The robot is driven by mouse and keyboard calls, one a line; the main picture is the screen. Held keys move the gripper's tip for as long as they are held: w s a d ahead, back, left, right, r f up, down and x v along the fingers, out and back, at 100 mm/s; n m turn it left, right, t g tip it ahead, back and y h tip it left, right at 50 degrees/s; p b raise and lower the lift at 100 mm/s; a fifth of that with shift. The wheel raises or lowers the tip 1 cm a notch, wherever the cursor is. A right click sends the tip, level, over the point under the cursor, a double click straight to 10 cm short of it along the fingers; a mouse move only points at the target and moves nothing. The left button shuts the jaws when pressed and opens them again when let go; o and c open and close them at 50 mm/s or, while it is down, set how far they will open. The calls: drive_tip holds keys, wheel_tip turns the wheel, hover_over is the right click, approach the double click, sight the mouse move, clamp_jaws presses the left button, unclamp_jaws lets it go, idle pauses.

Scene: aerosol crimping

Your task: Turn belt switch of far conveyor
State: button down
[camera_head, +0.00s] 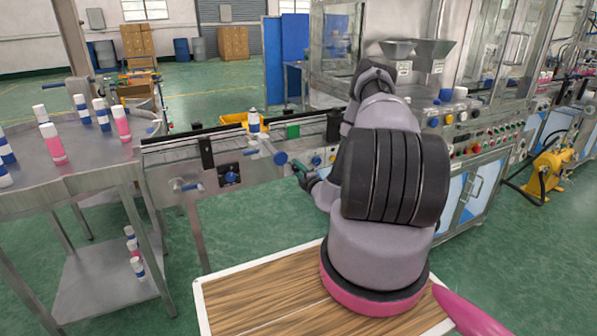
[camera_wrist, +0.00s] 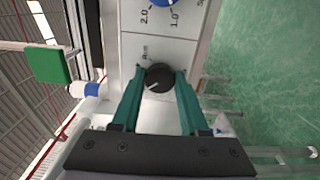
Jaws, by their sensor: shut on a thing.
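The belt switch, a small black round knob (camera_wrist: 158,78) with a white pointer line, sits on a light grey panel in the wrist view. My gripper (camera_wrist: 158,74) has its two teal fingers closed on either side of the knob, gripping it. The pointer line lies slanted; the label beside the knob is only partly readable. In the head view my gripper (camera_head: 301,168) is small and dark at the front panel of the conveyor (camera_head: 215,153), left of my arm. The knob cannot be made out there.
A blue dial (camera_wrist: 172,3) marked 1.0 and 2.0 is beside the knob on the panel. A green block (camera_wrist: 51,64) is at the left. A steel table (camera_head: 60,165) with several capped bottles stands left. A wood-topped surface (camera_head: 260,300) is in front.

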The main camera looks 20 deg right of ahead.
drive_tip(key=shift+f+n, duration=0.1)
drive_tip(key=shift+n, duration=0.7)
drive_tip(key=shift+c, duration=2.1)
unclamp_jaws()
drive_tip(key=shift+s, duration=0.1)
drive_tip(key=s, duration=1)
drive_tip(key=shift+s+d, duration=0.15)
drive_tip(key=shift+s, duration=0.2)
